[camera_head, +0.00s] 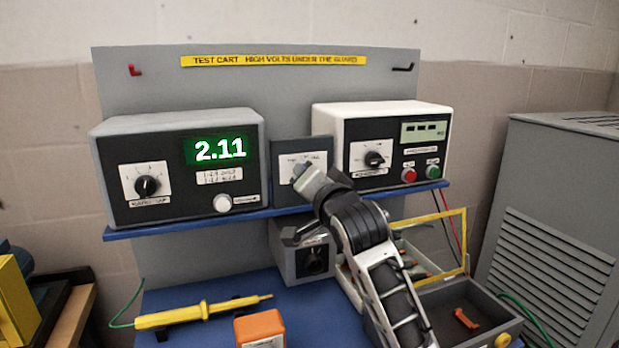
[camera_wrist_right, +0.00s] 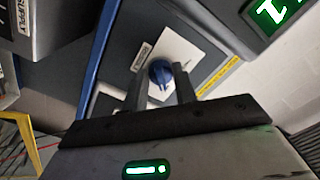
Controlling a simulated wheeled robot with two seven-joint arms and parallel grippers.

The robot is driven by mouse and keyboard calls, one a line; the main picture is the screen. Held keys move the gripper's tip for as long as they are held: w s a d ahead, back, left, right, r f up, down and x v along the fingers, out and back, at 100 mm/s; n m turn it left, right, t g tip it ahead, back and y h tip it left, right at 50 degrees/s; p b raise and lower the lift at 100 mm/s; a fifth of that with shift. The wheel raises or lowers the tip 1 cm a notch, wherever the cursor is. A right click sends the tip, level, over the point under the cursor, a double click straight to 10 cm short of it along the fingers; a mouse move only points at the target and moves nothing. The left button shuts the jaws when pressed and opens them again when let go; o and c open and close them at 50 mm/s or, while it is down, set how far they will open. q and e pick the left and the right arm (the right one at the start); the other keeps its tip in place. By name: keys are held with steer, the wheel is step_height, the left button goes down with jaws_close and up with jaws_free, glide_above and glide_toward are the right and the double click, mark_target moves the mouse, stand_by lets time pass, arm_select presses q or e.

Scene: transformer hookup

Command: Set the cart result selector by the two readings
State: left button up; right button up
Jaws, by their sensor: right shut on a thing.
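The result selector is a small dark panel (camera_head: 287,160) with a white face, between the two instruments. Its blue knob (camera_wrist_right: 160,72) sits between the fingertips of my right gripper (camera_wrist_right: 160,88) in the wrist view. The gripper is shut on the knob; in the head view, my right gripper (camera_head: 309,181) hides the knob and much of the panel face. The left instrument's green display (camera_head: 219,149) reads 2.11. The right instrument's display (camera_head: 424,131) shows only dashes. My left gripper is not in view.
The left instrument (camera_head: 110,146) and the white right instrument (camera_head: 335,121) stand on a blue shelf (camera_head: 185,226). Below are a grey box with a knob (camera_head: 312,260), a yellow probe (camera_head: 200,311), an orange block (camera_head: 260,328) and an open tray (camera_head: 450,300). A grey louvred cabinet (camera_head: 550,215) stands at right.

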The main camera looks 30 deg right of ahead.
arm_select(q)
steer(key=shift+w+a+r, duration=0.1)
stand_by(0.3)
arm_select(e)
steer(key=o, duration=0.9)
steer(key=shift+o, duration=0.2)
